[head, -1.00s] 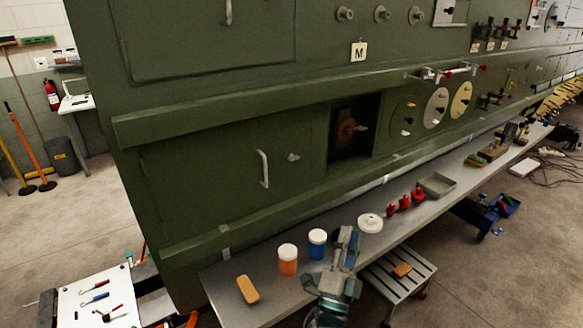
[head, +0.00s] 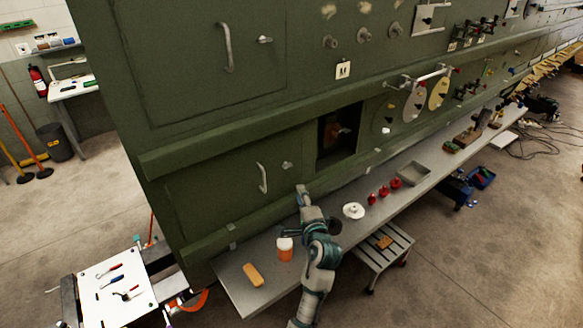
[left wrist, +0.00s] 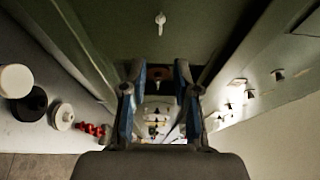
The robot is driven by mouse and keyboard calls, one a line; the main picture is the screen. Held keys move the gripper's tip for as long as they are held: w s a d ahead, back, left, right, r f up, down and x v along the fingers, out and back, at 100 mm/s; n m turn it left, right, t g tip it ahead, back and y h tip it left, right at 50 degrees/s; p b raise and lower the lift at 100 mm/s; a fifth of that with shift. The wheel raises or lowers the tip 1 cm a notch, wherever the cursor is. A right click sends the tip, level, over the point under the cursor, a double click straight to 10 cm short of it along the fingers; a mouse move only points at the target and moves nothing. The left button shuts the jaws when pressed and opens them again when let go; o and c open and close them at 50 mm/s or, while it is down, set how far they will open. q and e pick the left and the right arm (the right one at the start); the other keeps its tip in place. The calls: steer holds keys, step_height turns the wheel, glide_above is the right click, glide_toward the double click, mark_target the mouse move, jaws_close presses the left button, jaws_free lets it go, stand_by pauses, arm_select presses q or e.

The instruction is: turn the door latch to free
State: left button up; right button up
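The lower green door (head: 225,185) is closed and has a pale vertical handle (head: 263,178). A small pale door latch (head: 287,166) sits right of the handle. My left gripper (head: 302,190) is a little below and right of that latch, apart from it. In the left wrist view, a small white latch (left wrist: 160,22) shows on a green panel, above and beyond the fingers. The left gripper's two fingers (left wrist: 157,78) stand apart with nothing held between them. My right gripper is in neither view.
An upper door with a handle (head: 225,47) and its own latch (head: 265,39) is above. A dark square opening (head: 338,135) is right of the lower door. The bench below holds an orange jar (head: 285,250), a yellow block (head: 252,274), a white disc (head: 353,211) and red items (head: 384,190).

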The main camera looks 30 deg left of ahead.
mark_target(286, 164)
arm_select(q)
steer(key=x, duration=0.4)
steer(key=p+x, duration=0.1)
steer(key=x, duration=0.3)
steer(key=p+x, duration=0.1)
steer(key=x, duration=0.4)
steer(key=shift+s+a+f, duration=0.15)
steer(key=shift+s+a, duration=0.2)
steer(key=shift+s, duration=0.05)
steer(key=shift+w, duration=0.25)
steer(key=shift+d, duration=0.15)
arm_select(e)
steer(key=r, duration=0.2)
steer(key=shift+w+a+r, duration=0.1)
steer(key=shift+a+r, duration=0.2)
arm_select(q)
steer(key=shift+d, duration=0.1)
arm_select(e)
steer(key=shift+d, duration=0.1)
arm_select(q)
steer(key=c, duration=0.5)
jaws_close()
